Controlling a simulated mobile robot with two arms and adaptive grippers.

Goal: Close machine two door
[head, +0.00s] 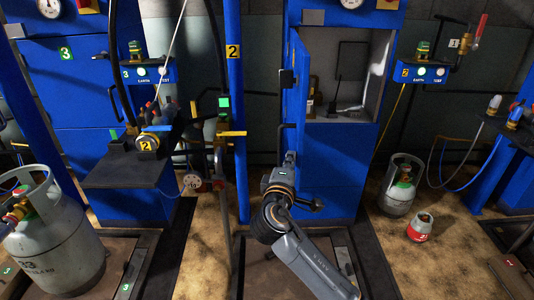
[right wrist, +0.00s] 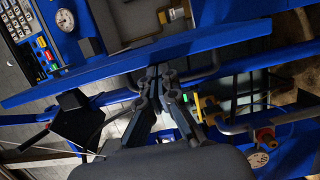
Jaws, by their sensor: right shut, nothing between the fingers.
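Machine two is the blue cabinet (head: 332,150) in the middle of the head view. Its upper compartment (head: 345,75) is open, with a pale interior. Its blue door (head: 299,85) stands swung out at the left side and shows nearly edge-on, with a dark latch or handle on it. In the right wrist view the door (right wrist: 110,68) is a long blue slanted panel just beyond my fingertips. My right gripper (head: 290,158) is below the door in the head view. In the right wrist view it (right wrist: 157,75) is shut and empty, close to the panel; contact is unclear. My left gripper is out of view.
A blue post (head: 233,120) with a yellow 2 sign stands left of the door. A bench (head: 125,172) with valves is farther left. A large grey cylinder (head: 55,240) stands at lower left. Smaller cylinders (head: 399,187) stand on the floor at right.

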